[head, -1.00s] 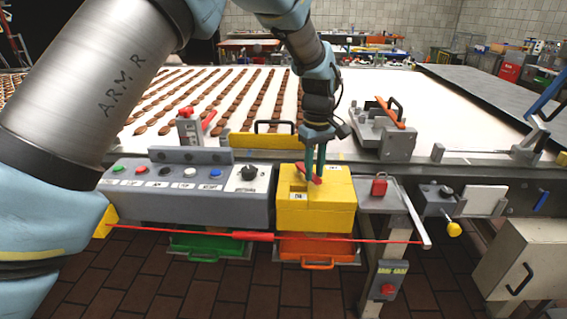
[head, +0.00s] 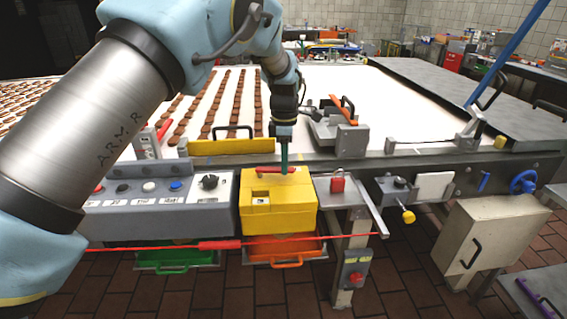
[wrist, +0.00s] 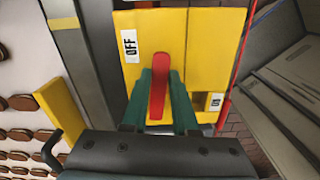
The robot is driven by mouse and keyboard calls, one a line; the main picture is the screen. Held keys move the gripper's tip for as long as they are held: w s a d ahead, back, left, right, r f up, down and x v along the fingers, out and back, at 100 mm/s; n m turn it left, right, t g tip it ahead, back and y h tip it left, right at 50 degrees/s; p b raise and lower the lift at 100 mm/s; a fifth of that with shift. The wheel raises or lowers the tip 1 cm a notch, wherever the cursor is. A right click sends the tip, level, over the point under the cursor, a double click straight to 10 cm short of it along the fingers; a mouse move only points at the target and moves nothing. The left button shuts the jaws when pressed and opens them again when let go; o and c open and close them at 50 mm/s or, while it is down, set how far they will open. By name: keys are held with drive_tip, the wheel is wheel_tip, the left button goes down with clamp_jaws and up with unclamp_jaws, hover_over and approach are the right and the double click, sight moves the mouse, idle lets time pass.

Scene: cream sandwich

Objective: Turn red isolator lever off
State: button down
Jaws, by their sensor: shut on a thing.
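The yellow isolator box (head: 262,220) stands at the front of the conveyor, with the red lever (head: 266,170) on its top. My gripper (head: 284,172) reaches down onto the lever from above. In the wrist view, the gripper's green fingers (wrist: 160,100) stand on either side of the red lever (wrist: 161,75) and are shut on it. An OFF label (wrist: 130,45) lies left of the lever, and an ON label (wrist: 216,102) at lower right. In the head view the lever lies nearly crosswise; its pivot is hidden by the gripper.
A grey button panel (head: 150,210) adjoins the box on the left. A red pull cord (head: 220,245) runs in front. The conveyor (head: 330,85) carries rows of brown biscuits behind.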

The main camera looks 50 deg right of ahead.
drive_tip(key=shift+w+d+n, duration=0.3)
drive_tip(key=shift+w+n, duration=0.15)
drive_tip(key=shift+n, duration=0.35)
drive_tip(key=c, duration=0.7)
unclamp_jaws()
drive_tip(key=shift+r, duration=0.1)
wheel_tip(320, 180, up, 11)
drive_tip(key=b, duration=0.3)
drive_tip(key=shift+f, duration=0.2)
